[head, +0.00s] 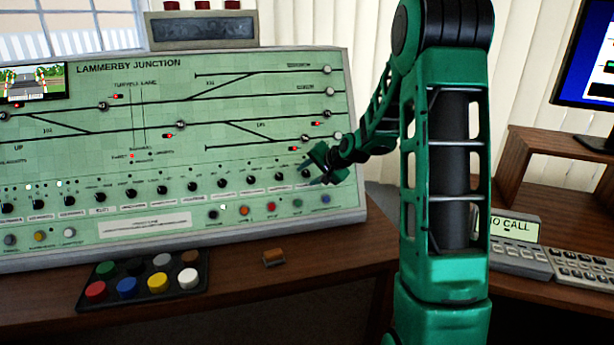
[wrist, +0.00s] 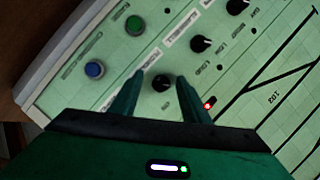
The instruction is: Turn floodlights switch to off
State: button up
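The sloped green signalling panel (head: 150,205) carries a row of black rotary knobs. The labels are too small or blurred to read, so I cannot tell which one is the floodlights switch. My gripper (head: 316,165) is at the right end of this row in the head view. In the wrist view my gripper (wrist: 161,76) is open, with one finger on each side of a black knob (wrist: 161,82). A pale mark shows on that knob, but its setting is unclear. I cannot tell whether the fingers touch it.
A green button (wrist: 134,24) and a blue button (wrist: 95,69) are left of the fingers in the wrist view. More knobs (wrist: 201,44) continue up and right. A tray of coloured buttons (head: 142,283) lies on the desk. A keypad phone (head: 515,262) stands at right.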

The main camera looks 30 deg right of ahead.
jog(key=shift+r, duration=0.1)
jog(key=shift+s+d+r, duration=0.1)
jog(key=shift+s+r, duration=0.2)
jog(key=v, duration=0.9)
jog(key=shift+s+r, duration=0.2)
jog(key=shift+s, duration=0.15)
jog(key=s+a+f+n+g, duration=0.1)
jog(key=s+a+n+g, duration=0.1)
jog(key=s, duration=1)
jog(key=s+a+f+n+g, duration=0.1)
jog(key=s+a+g, duration=0.3)
jog(key=s, duration=0.9)
jog(key=s+a+f+n+g, duration=0.2)
jog(key=s+a+n+g, duration=0.1)
jog(key=s, duration=1)
jog(key=shift+g+h, duration=0.3)
jog(key=shift+g, duration=0.4)
jog(key=shift+a, duration=0.1)
